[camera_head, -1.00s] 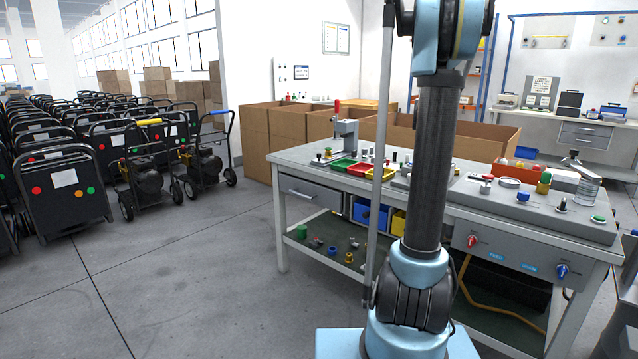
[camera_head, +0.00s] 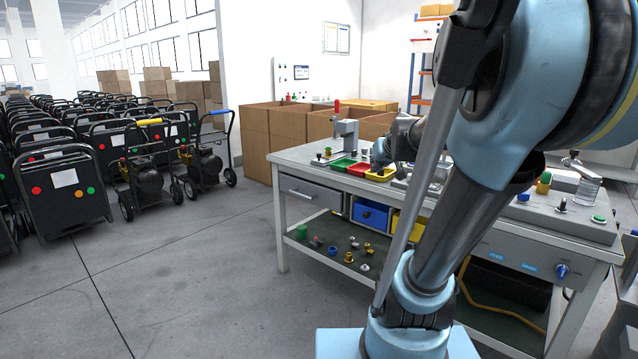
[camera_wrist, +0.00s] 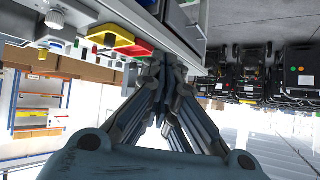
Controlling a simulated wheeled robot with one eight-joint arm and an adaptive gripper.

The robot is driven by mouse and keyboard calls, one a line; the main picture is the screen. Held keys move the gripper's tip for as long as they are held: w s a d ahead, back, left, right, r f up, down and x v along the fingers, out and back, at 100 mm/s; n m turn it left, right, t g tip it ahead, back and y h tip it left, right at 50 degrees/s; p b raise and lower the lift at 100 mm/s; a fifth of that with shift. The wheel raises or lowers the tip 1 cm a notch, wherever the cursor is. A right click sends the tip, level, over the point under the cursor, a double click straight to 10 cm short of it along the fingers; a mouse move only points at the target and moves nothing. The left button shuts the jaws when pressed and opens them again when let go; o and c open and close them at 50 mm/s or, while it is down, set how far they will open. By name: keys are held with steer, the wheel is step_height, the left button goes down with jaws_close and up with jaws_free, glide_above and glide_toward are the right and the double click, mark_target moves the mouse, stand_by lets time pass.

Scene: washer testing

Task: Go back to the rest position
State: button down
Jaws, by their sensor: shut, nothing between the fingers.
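My gripper (camera_head: 379,153) shows in the head view at the far side of the workbench (camera_head: 322,185), near the yellow tray (camera_head: 381,175). In the wrist view my gripper (camera_wrist: 163,72) has its dark fingers brought together, with nothing between them. The wrist view is turned over, with the bench along the top. The fingertips appear near the bench edge and the coloured trays; I cannot tell the exact gap. My arm is bent across the bench and hides much of its right half.
A green tray (camera_head: 342,164) and a red tray (camera_head: 359,169) sit beside the yellow one. A grey stand (camera_head: 346,135) rises at the bench's left end. Cardboard boxes (camera_head: 270,130) stand behind. Pressure washers (camera_head: 65,185) fill the left; the floor between is clear.

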steer(key=s+f+g, duration=0.2)
steer(key=s+f, duration=0.4)
steer(key=s, duration=0.3)
steer(key=s+f+g+h, duration=0.1)
steer(key=s+f+g, duration=0.2)
steer(key=s+f, duration=0.3)
steer(key=s+f+m+g+h, duration=0.1)
steer(key=s+f+g, duration=0.2)
steer(key=s, duration=0.9)
step_height(320, 180, down, 3)
steer(key=shift+s+d+f, duration=0.15)
steer(key=shift+d+f, duration=0.05)
steer(key=shift+d, duration=0.1)
